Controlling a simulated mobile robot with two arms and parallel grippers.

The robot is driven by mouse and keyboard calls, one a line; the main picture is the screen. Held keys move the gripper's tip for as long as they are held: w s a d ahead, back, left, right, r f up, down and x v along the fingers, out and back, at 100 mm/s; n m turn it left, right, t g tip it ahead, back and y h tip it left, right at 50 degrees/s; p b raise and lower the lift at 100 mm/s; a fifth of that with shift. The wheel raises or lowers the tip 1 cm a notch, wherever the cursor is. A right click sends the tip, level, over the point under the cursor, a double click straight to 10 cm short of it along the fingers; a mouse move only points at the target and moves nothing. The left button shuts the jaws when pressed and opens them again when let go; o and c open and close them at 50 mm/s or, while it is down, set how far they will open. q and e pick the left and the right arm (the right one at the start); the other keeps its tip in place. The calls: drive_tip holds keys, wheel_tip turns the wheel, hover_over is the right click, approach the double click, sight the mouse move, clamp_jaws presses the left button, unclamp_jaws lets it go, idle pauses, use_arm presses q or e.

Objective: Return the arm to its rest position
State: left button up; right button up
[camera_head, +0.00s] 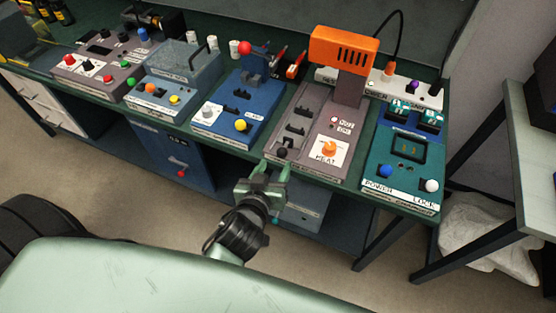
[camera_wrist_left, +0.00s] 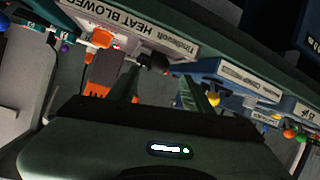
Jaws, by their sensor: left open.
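My left gripper (camera_head: 265,180) is in front of the bench edge in the head view, below the grey heat blower station. Its two green fingers are apart, with nothing seen between them. In the left wrist view the fingers (camera_wrist_left: 165,92) reach toward the heat blower, which appears upside down. The gripper looks apart from the bench, though the exact gap is hard to tell. My right gripper is not in view.
The green bench (camera_head: 222,146) carries the heat blower (camera_head: 318,130) with its orange head (camera_head: 344,47), a blue station (camera_head: 232,117), a teal station (camera_head: 402,157) and other devices. A side table (camera_head: 515,140) stands at right. Floor in front of the bench is clear.

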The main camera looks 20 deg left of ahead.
use_arm(q)
drive_tip(key=shift+s+r, duration=0.25)
drive_tip(key=shift+s, duration=0.25)
drive_tip(key=s+d+f+m+g+h, duration=0.1)
drive_tip(key=s+f+m+g, duration=0.35)
drive_tip(key=f, duration=1.05)
drive_tip(key=s+f+g+h, duration=0.15)
drive_tip(key=s+f, duration=0.55)
drive_tip(key=f, duration=0.9)
drive_tip(key=s+a+f+g, duration=0.3)
drive_tip(key=s+f, duration=0.5)
drive_tip(key=s, duration=0.4)
drive_tip(key=s+a+f+m+g+y, duration=0.1)
drive_tip(key=s+a+f+g, duration=0.2)
drive_tip(key=s+f, duration=0.5)
drive_tip(key=s+a, duration=0.1)
drive_tip(key=s, duration=0.3)
drive_tip(key=shift+a+f+g, duration=0.25)
drive_tip(key=shift+a+g, duration=0.05)
drive_tip(key=shift+a, duration=0.1)
